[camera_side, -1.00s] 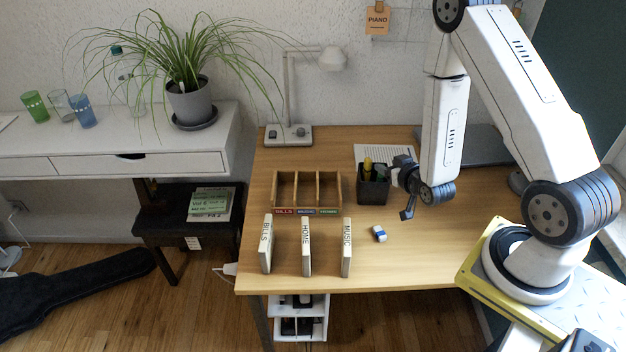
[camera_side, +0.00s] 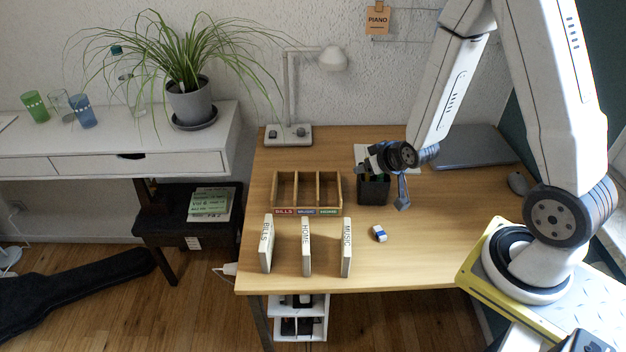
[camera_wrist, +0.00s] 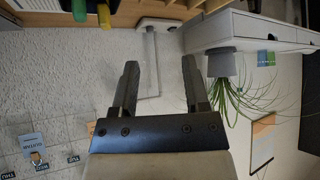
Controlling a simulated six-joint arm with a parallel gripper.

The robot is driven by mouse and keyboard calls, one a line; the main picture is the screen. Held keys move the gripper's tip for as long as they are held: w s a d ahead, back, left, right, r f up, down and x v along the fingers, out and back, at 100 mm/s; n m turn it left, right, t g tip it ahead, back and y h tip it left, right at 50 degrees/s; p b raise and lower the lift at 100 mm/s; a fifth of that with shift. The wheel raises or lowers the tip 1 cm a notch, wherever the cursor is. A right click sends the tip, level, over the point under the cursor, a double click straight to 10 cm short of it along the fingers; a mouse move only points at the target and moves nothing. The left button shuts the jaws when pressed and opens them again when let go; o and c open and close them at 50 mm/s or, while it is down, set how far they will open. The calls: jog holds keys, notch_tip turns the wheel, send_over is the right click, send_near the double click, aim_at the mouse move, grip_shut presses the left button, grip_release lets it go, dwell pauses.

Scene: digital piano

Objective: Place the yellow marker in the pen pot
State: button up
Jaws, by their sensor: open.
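The black pen pot (camera_side: 373,191) stands upright on the desk, right of the wooden sorter. My gripper (camera_side: 382,186) is close above and beside the pot in the side view, covering its top. In the wrist view my gripper (camera_wrist: 160,66) is open, with nothing between its fingers. A yellow marker (camera_wrist: 104,15) shows at the upper left edge of that view, beside a green one (camera_wrist: 79,10), both outside the fingers. In the side view the yellow marker is hidden behind my gripper.
The wooden sorter (camera_side: 307,211) and three labelled blocks, BILLS (camera_side: 266,244), HOME (camera_side: 306,246) and MUSIC (camera_side: 346,248), stand left of the pot. A blue-white eraser (camera_side: 379,233) lies in front. A lamp (camera_side: 289,134) and laptop (camera_side: 470,148) are farther back. The right front desk is clear.

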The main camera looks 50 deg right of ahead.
jog(key=s+a+r+n+g+y, duration=0.2)
jog(key=s+a+r+n+g, duration=0.1)
jog(key=s+a+r+g, duration=0.3)
jog(key=s+a+r, duration=0.2)
jog(key=a, duration=0.1)
